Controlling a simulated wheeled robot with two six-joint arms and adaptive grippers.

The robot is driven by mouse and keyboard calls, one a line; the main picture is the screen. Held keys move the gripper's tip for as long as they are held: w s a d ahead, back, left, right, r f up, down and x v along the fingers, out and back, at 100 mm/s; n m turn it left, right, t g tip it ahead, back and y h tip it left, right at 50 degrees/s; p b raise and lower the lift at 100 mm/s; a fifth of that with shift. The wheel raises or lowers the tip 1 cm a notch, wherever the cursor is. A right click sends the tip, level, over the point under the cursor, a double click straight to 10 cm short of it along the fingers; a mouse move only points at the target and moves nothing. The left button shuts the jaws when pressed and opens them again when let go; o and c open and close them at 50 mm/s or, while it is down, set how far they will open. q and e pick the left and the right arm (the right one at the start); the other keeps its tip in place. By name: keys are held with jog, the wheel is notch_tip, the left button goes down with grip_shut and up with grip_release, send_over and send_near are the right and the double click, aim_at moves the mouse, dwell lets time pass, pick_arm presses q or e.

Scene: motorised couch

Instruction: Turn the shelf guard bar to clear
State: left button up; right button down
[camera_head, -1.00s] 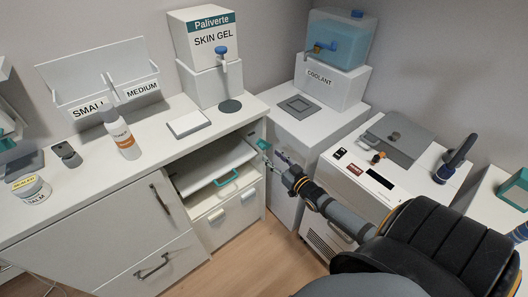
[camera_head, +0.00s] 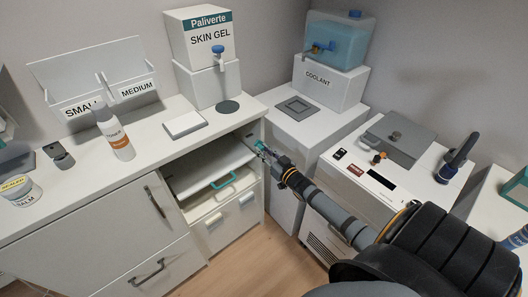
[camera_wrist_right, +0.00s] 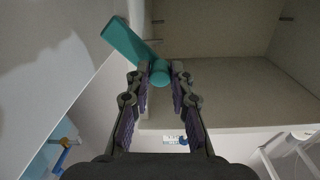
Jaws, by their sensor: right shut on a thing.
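The teal guard bar (camera_head: 250,138) is at the upper right edge of the open cabinet bay in the head view. In the right wrist view the guard bar (camera_wrist_right: 125,41) slants from upper left down to a rounded end. My right gripper (camera_head: 262,149) reaches the bar from the right. The right wrist view shows its two fingers (camera_wrist_right: 160,78) shut around the rounded end. The bar's far side is hidden in the head view. My left gripper is out of view.
The white counter (camera_head: 150,165) above holds a bottle (camera_head: 116,138), a skin gel box (camera_head: 203,40) and a white pad (camera_head: 185,124). A drawer (camera_head: 231,218) lies below the shelf. A coolant stand (camera_head: 320,120) and a white machine (camera_head: 375,185) stand close on the right.

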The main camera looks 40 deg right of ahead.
jog(key=shift+d, duration=0.1)
dwell(0.4)
jog(key=m, duration=0.1)
jog(key=d+m, duration=0.1)
jog(key=shift+r+m+b, duration=0.35)
jog(key=shift+m+b, duration=0.05)
jog(key=m, duration=0.1)
jog(key=d+m+b, duration=0.1)
jog(key=m, duration=0.1)
jog(key=d+m+b, duration=0.1)
jog(key=shift+w+d+r, duration=0.15)
jog(key=shift+d+r, duration=0.05)
jog(key=shift+r, duration=0.1)
jog(key=shift+d+m+b, duration=0.2)
jog(key=shift+m+b, duration=0.25)
jog(key=shift+m, duration=0.15)
jog(key=shift+r, duration=0.1)
jog(key=c, duration=1.3)
grip_release()
jog(key=shift+o, duration=0.6)
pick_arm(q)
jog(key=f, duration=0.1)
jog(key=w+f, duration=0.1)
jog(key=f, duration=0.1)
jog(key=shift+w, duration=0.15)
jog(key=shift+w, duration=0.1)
